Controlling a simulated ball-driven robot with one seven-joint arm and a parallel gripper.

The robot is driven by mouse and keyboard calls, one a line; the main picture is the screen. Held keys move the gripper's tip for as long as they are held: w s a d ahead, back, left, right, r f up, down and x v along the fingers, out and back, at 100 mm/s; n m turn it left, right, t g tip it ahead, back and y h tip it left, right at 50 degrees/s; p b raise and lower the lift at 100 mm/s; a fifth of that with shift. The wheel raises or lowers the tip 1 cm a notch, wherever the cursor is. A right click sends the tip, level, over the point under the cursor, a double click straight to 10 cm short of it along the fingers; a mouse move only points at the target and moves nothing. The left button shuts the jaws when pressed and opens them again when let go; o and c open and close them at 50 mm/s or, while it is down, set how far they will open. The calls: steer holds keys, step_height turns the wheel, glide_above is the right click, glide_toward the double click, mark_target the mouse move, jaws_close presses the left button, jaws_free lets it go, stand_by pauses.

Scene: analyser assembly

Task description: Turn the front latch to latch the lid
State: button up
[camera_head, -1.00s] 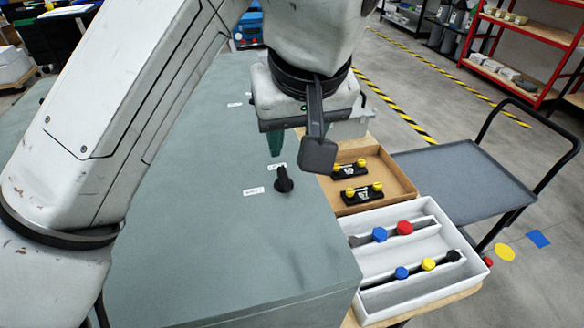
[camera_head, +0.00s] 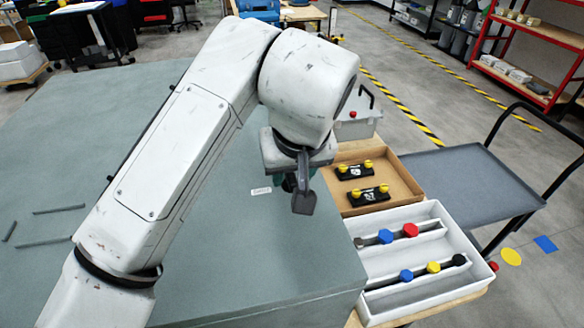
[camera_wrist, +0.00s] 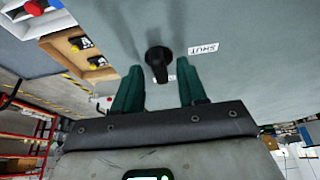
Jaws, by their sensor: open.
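The front latch is a black knob (camera_wrist: 158,62) with a short lever on the grey-green top surface (camera_head: 215,245). In the wrist view its lever points toward my gripper, at a partly hidden white label (camera_wrist: 171,78). A label reading SHUT (camera_wrist: 203,48) lies to the right of the knob. My gripper (camera_wrist: 160,92) has its two green fingers apart, with the lever end showing in the gap between them; contact cannot be told.
A cardboard tray (camera_head: 402,184) with yellow-knobbed black parts and a white tray (camera_head: 428,301) with coloured-knob parts stand to the right. A grey lidded box (camera_head: 357,125) is behind. A grey cart (camera_head: 470,185) stands farther right. Dark strips (camera_head: 58,209) lie at left.

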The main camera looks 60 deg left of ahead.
steer(key=shift+c, duration=0.2)
jaws_close()
steer(key=shift+m, duration=0.4)
steer(key=m+t+p, duration=0.1)
steer(key=m, duration=0.2)
steer(key=shift+s+m+t+h+p, duration=0.1)
steer(key=shift+m+t+h+p, duration=0.2)
steer(key=shift+h+p, duration=0.1)
steer(key=m+t+h+p, duration=0.1)
steer(key=m, duration=0.3)
steer(key=shift+s+a+m, duration=0.1)
steer(key=shift+m, duration=0.2)
steer(key=m+h, duration=0.1)
steer(key=m, duration=0.1)
steer(key=m+h+p, duration=0.1)
steer(key=m, duration=0.1)
steer(key=shift+a+t, duration=0.15)
steer(key=shift+t, duration=0.25)
steer(key=m, duration=0.2)
steer(key=m+h, duration=0.1)
steer(key=m, duration=0.1)
steer(key=shift+a+m+h, duration=0.1)
steer(key=shift+m+h, duration=0.2)
steer(key=shift+m, duration=0.3)
